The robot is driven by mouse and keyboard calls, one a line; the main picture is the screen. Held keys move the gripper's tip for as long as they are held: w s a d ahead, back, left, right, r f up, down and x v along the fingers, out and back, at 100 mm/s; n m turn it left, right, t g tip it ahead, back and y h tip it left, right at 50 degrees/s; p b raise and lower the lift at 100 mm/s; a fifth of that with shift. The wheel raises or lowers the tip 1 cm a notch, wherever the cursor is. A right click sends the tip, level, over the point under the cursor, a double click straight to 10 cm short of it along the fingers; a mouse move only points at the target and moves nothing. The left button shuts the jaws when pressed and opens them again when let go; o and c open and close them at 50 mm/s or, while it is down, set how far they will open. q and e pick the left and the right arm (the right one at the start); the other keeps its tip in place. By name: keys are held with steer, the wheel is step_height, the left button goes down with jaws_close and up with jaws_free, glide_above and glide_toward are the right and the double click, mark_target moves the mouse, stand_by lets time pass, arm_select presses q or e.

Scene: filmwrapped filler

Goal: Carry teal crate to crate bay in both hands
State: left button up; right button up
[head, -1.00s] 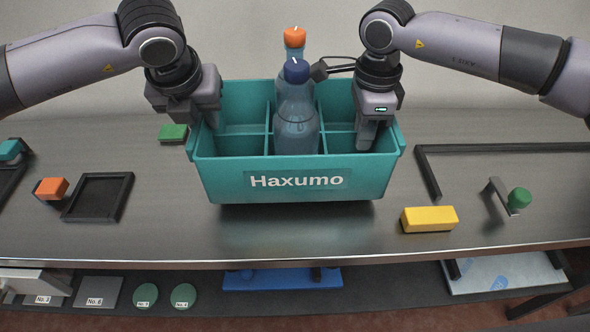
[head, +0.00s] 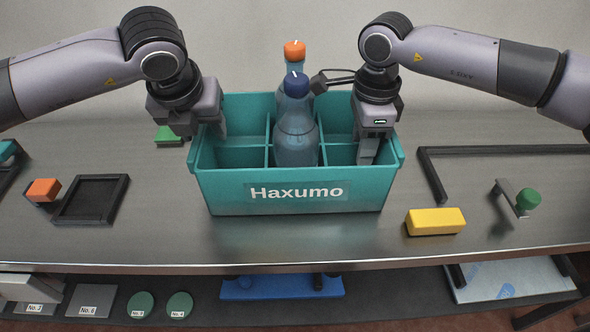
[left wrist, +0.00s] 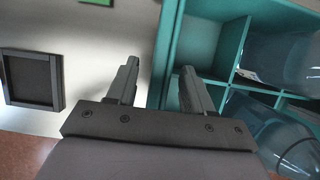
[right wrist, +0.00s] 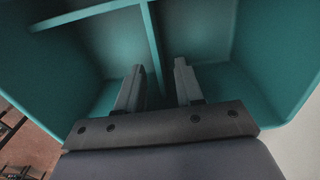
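The teal crate (head: 217,197), labelled Haxumo, stands upright on the metal bench. It holds a blue-capped bottle (head: 297,136) and an orange-capped bottle (head: 294,52). My left gripper (left wrist: 160,68) has its fingers apart on either side of the crate's left wall, with gaps showing. It also shows in the head view (head: 210,125). My right gripper (right wrist: 160,72) reaches inside the crate's right part, its fingers apart around a teal divider. In the head view its lower finger (head: 368,150) is partly hidden. No bay is labelled; a black frame (head: 432,178) lies right of the crate.
A yellow block (head: 436,221) and a green-knobbed lever (head: 527,201) are at right. An orange block (head: 43,189), a black tray (head: 121,190) and a green block (head: 167,135) are at left. The bench in front of the crate is clear. A lower shelf holds a blue item (head: 282,287).

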arm_select(q)
steer(key=v, duration=1.2)
arm_select(e)
step_height(320, 180, up, 12)
arm_select(q)
steer(key=shift+s, duration=0.1)
stand_by(0.5)
